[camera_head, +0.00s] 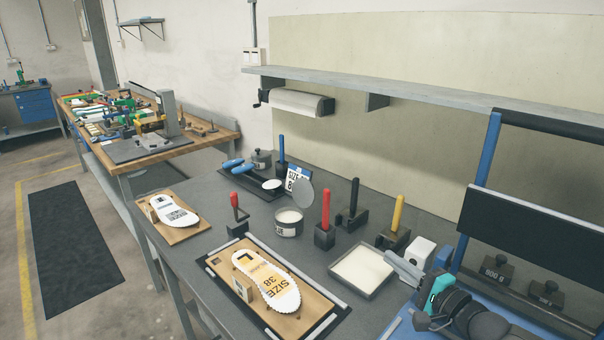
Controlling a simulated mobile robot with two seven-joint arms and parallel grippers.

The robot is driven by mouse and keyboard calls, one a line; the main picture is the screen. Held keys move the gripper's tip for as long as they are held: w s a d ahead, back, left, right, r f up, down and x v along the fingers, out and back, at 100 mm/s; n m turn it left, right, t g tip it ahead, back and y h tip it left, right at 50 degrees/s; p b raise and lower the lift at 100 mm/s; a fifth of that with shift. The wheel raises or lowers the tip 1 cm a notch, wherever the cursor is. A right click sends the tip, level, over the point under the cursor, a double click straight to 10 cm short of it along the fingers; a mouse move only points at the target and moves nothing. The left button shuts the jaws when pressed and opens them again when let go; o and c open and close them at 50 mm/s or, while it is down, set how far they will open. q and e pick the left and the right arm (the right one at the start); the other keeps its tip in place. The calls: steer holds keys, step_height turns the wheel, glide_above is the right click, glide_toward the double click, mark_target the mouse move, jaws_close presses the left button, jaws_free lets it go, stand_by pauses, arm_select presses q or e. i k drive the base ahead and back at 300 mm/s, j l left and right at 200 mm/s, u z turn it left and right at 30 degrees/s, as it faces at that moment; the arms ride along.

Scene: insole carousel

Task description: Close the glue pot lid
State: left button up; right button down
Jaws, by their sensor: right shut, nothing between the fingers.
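The glue pot (289,224) is a small grey round pot with a pale label and whitish contents, standing on the dark grey bench. Its round grey lid (303,193) stands raised, tilted up at the back right of the rim, so the pot is open. My right gripper (402,268) comes in from the lower right. It is shut and empty, well to the right of the pot and apart from it, beyond the square white-filled tray. My left gripper is not in view.
Red- (326,210), black- (354,197) and yellow-handled (398,214) tools stand upright right of the pot. A white-filled tray (336,266) lies between pot and gripper. A size 38 insole (266,280) lies on a board in front. A shelf (420,96) runs above.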

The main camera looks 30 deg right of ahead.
mark_target(303, 191)
steer(key=i+l, duration=0.1)
steer(key=i, duration=0.75)
